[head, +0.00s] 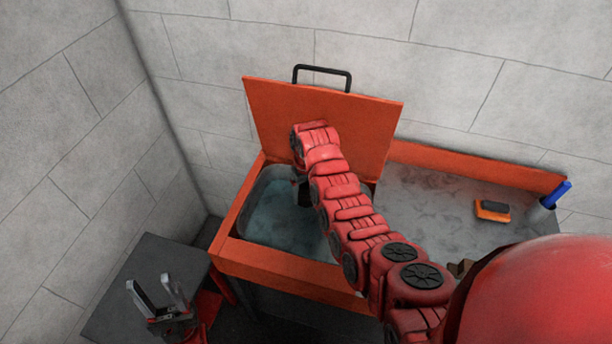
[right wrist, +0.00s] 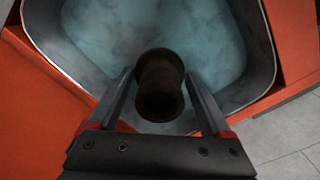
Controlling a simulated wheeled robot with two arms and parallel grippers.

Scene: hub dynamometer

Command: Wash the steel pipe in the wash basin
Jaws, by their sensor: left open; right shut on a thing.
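The wash basin is an orange-framed unit with a metal tub (head: 283,203) of bluish water, its orange lid (head: 270,110) standing open. In the right wrist view the tub rim (right wrist: 272,65) surrounds the water. My right gripper (right wrist: 158,88) is shut on the steel pipe (right wrist: 160,98), a dark brown, dirty-looking tube seen end-on over the water. I cannot tell whether its far end touches the water. In the head view my right arm reaches over the tub and mostly hides the gripper and pipe. My left gripper (head: 152,284) is open and empty at the lower left, fingers upward.
A grey worktop (head: 425,215) with an orange back edge adjoins the basin on the right. It holds an orange and black brush or sponge (head: 492,210) and a cup with a blue-handled tool (head: 556,194). A dark table (head: 160,252) stands at the left, near the block walls.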

